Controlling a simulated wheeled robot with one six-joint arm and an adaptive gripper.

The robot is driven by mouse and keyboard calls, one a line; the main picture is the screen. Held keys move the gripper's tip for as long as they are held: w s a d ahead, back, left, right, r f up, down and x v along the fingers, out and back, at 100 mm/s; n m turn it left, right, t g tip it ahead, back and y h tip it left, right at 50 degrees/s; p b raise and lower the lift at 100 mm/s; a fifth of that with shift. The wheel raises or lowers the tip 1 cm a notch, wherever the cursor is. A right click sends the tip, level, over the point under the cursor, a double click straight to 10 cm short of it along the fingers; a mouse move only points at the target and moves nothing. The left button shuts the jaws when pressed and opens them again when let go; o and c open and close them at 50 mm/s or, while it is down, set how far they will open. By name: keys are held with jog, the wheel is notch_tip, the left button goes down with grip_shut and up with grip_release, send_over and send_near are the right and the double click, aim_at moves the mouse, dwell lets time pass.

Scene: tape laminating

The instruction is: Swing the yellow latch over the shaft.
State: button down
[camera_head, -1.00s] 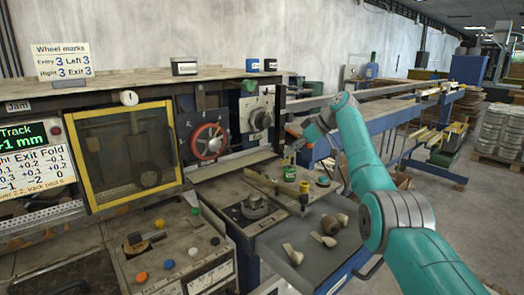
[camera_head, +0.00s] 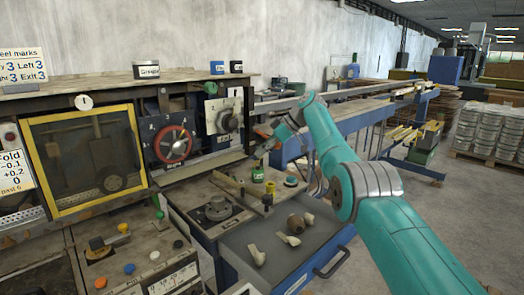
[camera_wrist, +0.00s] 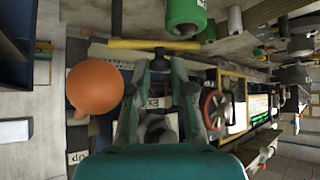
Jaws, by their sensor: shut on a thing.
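The yellow latch (camera_wrist: 155,44) is a straight yellow bar lying across the upper middle of the wrist view, just beyond my fingertips. My gripper (camera_wrist: 161,57) is closed on a small dark piece that seems to belong to the latch. A thin yellowish strip (camera_head: 229,181) left of the cylinder may be the latch. I cannot tell which part is the shaft or whether the latch lies over it.
A large orange ball knob (camera_wrist: 95,87) is close to my left finger in the wrist view. A green cylinder (camera_wrist: 185,15) is beyond the latch. A red handwheel (camera_head: 173,143) stands left of my gripper. Loose pieces lie in the open drawer (camera_head: 310,242).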

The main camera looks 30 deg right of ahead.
jog(key=shift+a+f, duration=0.1)
jog(key=shift+f, duration=0.05)
jog(key=c, duration=1)
grip_release()
jog(key=shift+v, duration=6.05)
